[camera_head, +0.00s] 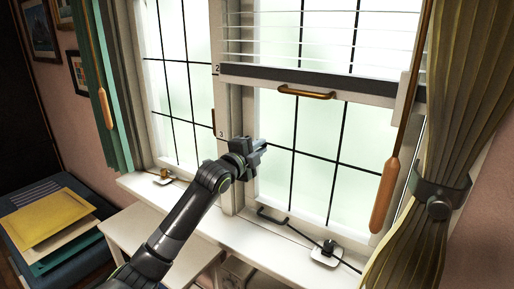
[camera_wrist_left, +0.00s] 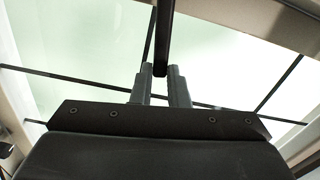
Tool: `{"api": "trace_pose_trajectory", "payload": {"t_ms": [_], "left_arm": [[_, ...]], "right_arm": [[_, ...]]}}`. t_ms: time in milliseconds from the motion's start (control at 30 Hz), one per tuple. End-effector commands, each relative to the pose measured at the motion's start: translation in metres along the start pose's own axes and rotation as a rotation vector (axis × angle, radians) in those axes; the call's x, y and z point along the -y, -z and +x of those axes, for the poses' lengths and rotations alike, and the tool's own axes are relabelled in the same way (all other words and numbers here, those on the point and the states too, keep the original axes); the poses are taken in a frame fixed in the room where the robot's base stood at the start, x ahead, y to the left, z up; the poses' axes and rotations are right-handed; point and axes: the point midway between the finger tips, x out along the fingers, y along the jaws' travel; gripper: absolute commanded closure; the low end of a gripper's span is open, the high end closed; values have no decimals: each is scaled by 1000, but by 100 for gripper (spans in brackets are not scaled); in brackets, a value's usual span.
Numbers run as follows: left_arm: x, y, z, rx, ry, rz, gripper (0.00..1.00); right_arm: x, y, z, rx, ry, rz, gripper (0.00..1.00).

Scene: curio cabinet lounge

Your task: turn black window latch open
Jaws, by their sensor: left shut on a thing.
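My left gripper (camera_head: 258,146) reaches up to the left side of the right-hand window, beside the white post between the windows. In the left wrist view its two grey fingers (camera_wrist_left: 160,85) are shut on the end of a dark bar, which looks like the black window latch (camera_wrist_left: 165,35). The bar runs up out of that picture, so its pivot is not seen. In the head view the gripper hides most or all of the latch, and I cannot tell its turn angle there. My right gripper is not in view.
A brass pull (camera_head: 306,92) sits below the blinds. On the sill are a black handle (camera_head: 272,216) and a black fitting on a white plate (camera_head: 327,252). A wooden-handled cord (camera_head: 384,196) and a tied curtain (camera_head: 462,110) hang at right. A white table (camera_head: 140,235) stands below.

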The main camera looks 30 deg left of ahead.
Motion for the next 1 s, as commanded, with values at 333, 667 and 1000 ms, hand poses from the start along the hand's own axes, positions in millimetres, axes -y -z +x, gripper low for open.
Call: {"api": "trace_pose_trajectory", "payload": {"t_ms": [333,667,1000], "left_arm": [[-10,-2,0,4,4,154,100],[-10,-2,1,4,6,183,100],[-10,-2,0,3,6,181,76]], "right_arm": [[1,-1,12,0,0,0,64],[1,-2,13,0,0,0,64],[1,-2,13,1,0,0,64]]}}
